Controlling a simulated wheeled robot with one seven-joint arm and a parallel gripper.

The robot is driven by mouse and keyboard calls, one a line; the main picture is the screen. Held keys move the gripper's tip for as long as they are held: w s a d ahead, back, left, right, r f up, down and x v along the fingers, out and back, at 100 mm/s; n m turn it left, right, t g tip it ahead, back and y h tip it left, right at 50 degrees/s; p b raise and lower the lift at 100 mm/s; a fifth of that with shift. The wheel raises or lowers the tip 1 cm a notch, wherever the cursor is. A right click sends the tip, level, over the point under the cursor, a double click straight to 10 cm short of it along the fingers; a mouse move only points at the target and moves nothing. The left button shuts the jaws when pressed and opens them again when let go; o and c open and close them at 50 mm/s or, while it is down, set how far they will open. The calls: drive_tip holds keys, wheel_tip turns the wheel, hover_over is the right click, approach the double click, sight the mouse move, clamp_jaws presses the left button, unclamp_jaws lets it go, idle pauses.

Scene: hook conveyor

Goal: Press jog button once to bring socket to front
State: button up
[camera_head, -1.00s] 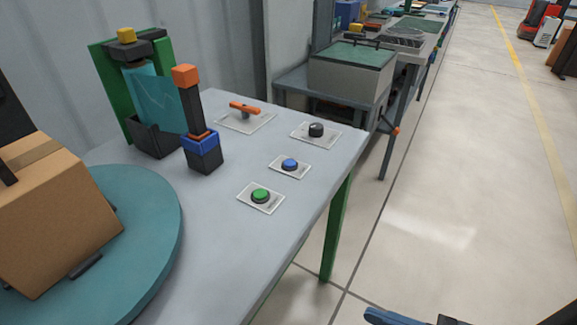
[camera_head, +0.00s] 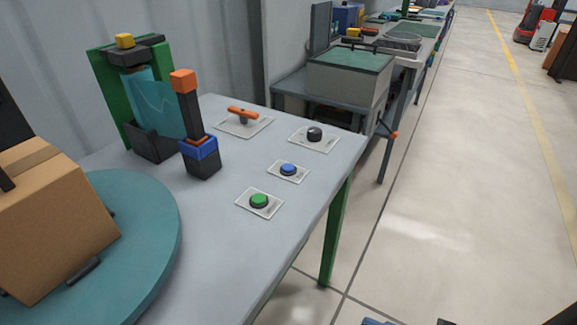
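Two push buttons sit on white plates on the grey bench top: a green button (camera_head: 259,201) nearer me and a blue button (camera_head: 288,169) just behind it. The plate labels are too small to read, so I cannot tell which is the jog button. A black knob (camera_head: 314,134) and an orange lever handle (camera_head: 243,113) sit on plates farther back. I cannot make out a socket. My gripper is not clearly in view; only blue and dark parts, probably of my arm, show at the bottom right edge, well apart from the buttons.
A teal turntable (camera_head: 158,241) with a cardboard box (camera_head: 55,225) fills the left. The floor (camera_head: 430,200) right of the bench is clear.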

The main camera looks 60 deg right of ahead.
clamp_jaws()
idle(1.4)
